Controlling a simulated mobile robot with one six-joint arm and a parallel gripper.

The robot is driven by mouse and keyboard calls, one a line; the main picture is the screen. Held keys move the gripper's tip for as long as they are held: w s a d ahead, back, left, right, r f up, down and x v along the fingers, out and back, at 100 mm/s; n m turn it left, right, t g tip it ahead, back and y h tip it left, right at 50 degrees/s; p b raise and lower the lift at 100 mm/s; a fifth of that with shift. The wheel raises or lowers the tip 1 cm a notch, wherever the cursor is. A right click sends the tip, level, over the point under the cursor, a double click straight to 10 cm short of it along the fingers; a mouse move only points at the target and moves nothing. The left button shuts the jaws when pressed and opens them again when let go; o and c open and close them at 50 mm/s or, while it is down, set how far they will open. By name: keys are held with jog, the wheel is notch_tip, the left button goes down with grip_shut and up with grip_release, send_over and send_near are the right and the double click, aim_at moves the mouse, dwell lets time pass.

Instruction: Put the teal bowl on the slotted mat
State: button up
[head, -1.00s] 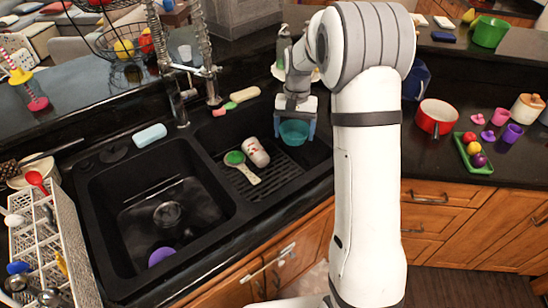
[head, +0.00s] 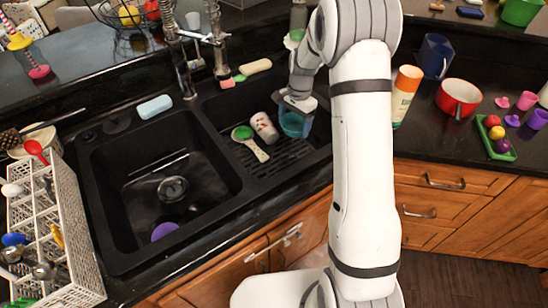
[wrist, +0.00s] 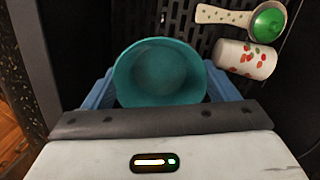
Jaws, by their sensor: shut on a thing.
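The teal bowl (head: 292,124) is between the blue fingers of my gripper (head: 296,122), over the right basin of the sink. In the wrist view the bowl (wrist: 160,74) faces the camera with its open side, and the gripper (wrist: 160,92) is shut on it. The slotted mat (head: 252,162) lies in the right basin, and its slots also show in the wrist view (wrist: 190,18). The bowl is over or near the mat's right part; whether it touches the mat I cannot tell.
A white patterned cup (head: 264,127) and a spoon rest with a green scoop (head: 249,142) lie on the mat, left of the bowl. The left basin (head: 135,165) holds a purple item (head: 164,231). A dish rack (head: 75,225) stands at far left.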

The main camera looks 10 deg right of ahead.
notch_tip(320, 180, down, 9)
jog(key=m+b, duration=0.2)
jog(key=m, duration=0.3)
jog(key=p, duration=0.1)
send_over(291, 159)
jog(key=s, duration=0.3)
jog(key=f, duration=0.5)
jog(key=shift+a, duration=0.35)
jog(key=shift+f+p, duration=0.5)
jog(key=shift+f, duration=1.65)
jog(key=shift+f, duration=0.2)
jog(key=o, duration=1)
jog(key=shift+o, duration=0.2)
